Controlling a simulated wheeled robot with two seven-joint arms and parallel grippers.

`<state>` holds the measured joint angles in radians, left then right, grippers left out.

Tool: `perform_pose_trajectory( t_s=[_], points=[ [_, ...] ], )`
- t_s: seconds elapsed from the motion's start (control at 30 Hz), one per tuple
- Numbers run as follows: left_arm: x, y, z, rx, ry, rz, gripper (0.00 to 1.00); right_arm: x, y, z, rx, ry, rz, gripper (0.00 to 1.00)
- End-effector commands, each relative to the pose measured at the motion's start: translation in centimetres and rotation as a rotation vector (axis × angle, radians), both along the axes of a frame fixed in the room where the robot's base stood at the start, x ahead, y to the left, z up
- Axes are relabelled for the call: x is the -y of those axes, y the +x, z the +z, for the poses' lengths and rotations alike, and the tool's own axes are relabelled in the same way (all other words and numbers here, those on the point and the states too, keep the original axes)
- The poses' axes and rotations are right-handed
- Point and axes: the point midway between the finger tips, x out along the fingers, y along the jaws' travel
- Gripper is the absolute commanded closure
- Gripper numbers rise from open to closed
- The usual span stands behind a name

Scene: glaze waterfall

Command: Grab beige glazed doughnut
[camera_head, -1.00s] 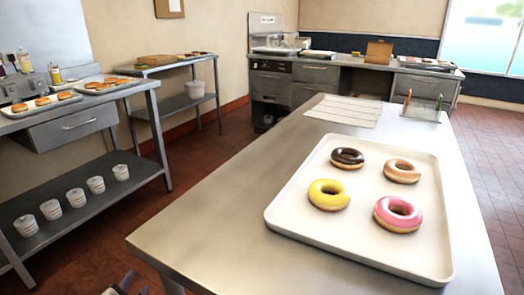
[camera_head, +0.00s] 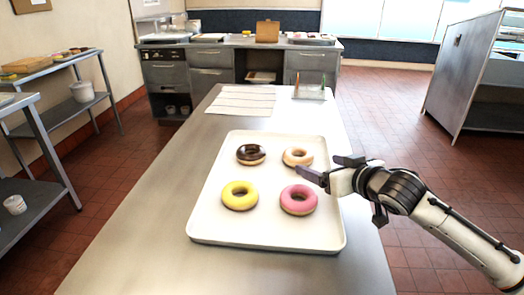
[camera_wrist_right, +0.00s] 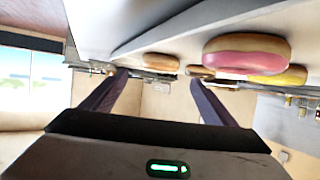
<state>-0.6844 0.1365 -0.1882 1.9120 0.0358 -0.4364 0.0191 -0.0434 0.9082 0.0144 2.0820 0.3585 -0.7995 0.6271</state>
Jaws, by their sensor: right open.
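The beige glazed doughnut (camera_head: 297,157) lies at the back right of the white tray (camera_head: 215,237) in the head view. My right gripper (camera_head: 322,168) is open and empty at the tray's right edge, just right of and nearer than the beige doughnut. In the right wrist view, which is upside down, a doughnut that looks like the beige one (camera_wrist_right: 160,62) shows ahead between the fingers of my right gripper (camera_wrist_right: 157,80), apart from them. My left gripper is out of view.
On the tray, the pink doughnut (camera_head: 299,200) is close to the right gripper, with the yellow doughnut (camera_head: 239,195) at front left and the chocolate doughnut (camera_head: 251,154) at back left. A wire rack (camera_head: 309,91) and a striped cloth (camera_head: 241,100) sit farther back on the steel table (camera_head: 130,225).

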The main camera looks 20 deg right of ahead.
Motion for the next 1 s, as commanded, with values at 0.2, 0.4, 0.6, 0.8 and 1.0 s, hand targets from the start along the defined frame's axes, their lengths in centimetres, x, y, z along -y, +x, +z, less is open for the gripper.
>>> perform_pose_trajectory(
  t_s=[0.2,0.4,0.6,0.8,1.0],
  points=[
    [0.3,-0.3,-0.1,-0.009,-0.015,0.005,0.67,0.1,2.8,-1.2,-0.003,0.005,-0.004,0.2],
    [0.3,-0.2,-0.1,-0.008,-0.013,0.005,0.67,0.0,4.5,-2.0,-0.004,0.002,0.001,0.2],
    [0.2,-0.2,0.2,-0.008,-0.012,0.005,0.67,0.2,6.6,-2.6,-0.004,0.004,-0.001,0.2],
    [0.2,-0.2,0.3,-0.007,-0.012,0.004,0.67,0.3,8.9,-3.6,-0.004,0.003,0.0,0.2],
    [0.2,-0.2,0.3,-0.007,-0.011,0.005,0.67,0.3,9.4,-3.9,-0.005,0.001,0.002,0.2]
  ],
)
